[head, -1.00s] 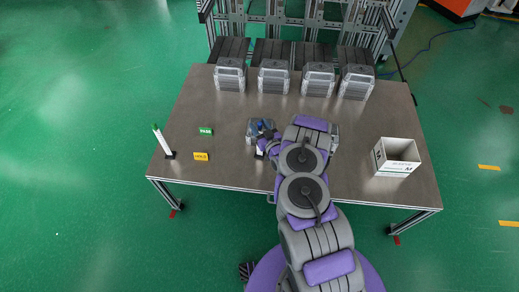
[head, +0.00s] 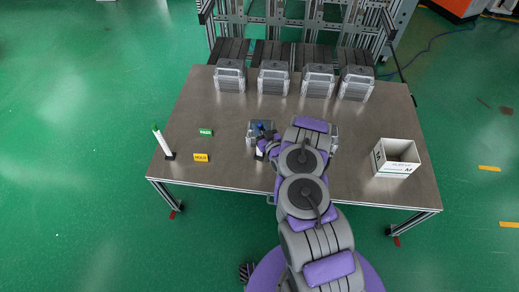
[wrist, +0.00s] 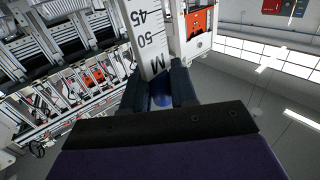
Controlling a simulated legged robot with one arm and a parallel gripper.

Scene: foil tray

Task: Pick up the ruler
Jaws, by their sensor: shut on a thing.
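In the wrist view a white ruler (wrist: 146,38) with black marks, the numbers 45 and 50 and a letter M stands between the dark fingers of my gripper (wrist: 158,88). The fingers are shut on its near end, and the rest runs up out of the picture. A blue rounded thing shows between the fingers below the ruler. In the head view my gripper (head: 262,141) is over the front middle of the table, partly hidden by my arm. The ruler cannot be made out clearly there.
A foil tray (head: 254,127) lies under my arm on the table (head: 225,165). A white open box (head: 392,170) stands right.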

